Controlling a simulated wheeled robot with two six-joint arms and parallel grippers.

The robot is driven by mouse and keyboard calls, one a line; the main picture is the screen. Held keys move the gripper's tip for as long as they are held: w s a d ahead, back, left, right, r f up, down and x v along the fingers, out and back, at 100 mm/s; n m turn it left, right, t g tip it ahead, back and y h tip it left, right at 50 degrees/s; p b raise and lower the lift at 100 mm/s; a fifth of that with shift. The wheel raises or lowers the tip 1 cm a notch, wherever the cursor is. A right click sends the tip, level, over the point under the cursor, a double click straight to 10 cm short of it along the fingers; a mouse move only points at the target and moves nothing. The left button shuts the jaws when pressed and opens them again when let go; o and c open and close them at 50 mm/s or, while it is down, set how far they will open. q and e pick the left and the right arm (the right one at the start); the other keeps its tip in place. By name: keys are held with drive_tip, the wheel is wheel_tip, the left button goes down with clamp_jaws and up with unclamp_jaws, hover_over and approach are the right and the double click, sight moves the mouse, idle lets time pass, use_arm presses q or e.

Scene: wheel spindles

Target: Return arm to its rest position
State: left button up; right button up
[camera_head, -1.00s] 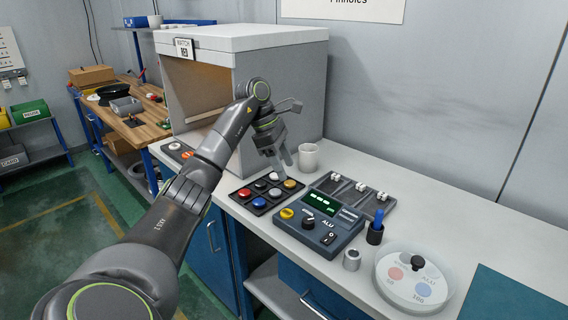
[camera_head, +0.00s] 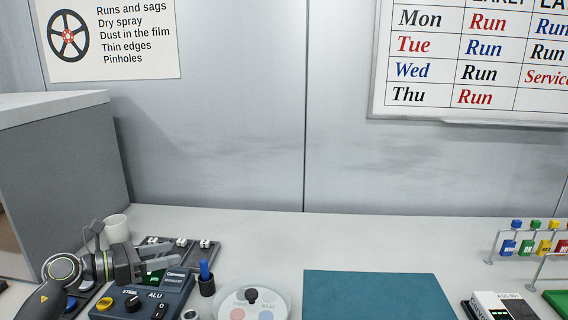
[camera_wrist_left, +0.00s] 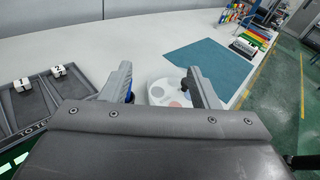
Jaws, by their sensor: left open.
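My left gripper (camera_head: 160,268) comes in from the lower left of the head view, over the back of the dark blue control box (camera_head: 146,297) marked ALU. Its fingers point to the right. In the left wrist view the two fingers (camera_wrist_left: 157,84) are apart with nothing held between them. Beyond and between them the round white dial plate (camera_wrist_left: 165,92) shows, partly hidden by the fingers. My right gripper is not in any view.
A rack of coloured tags (camera_head: 530,243) stands far right. The counter behind the mat is clear.

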use_arm(q)
drive_tip(key=s+a+f+n+t+y, duration=0.45)
drive_tip(key=s+n+y, duration=0.35)
drive_tip(key=n, duration=1)
drive_tip(key=s+a+f+n+t+y, duration=0.45)
drive_tip(key=n+y, duration=0.55)
drive_tip(key=n, duration=0.7)
drive_tip(key=s+f+n+g, duration=0.85)
drive_tip(key=s+f, duration=0.35)
drive_tip(key=s, duration=0.2)
drive_tip(key=s+d+f+n+g+h, duration=0.1)
drive_tip(key=s+d+f+g+h, duration=0.15)
drive_tip(key=s, duration=0.45)
drive_tip(key=s+d+f+n+g+h, duration=0.1)
drive_tip(key=s+d+f+g, duration=0.1)
drive_tip(key=s+d+g, duration=0.35)
drive_tip(key=s+x, duration=0.2)
drive_tip(key=x, duration=1)
drive_tip(key=s+a+f+x, duration=0.1)
drive_tip(key=s+x, duration=0.1)
drive_tip(key=x, duration=0.9)
drive_tip(key=s+d+f, duration=0.1)
drive_tip(key=s+f, duration=1.4)
drive_tip(key=f, duration=0.1)
drive_tip(key=shift+s+d+f+g, duration=0.25)
drive_tip(key=shift+d+f+g, duration=0.1)
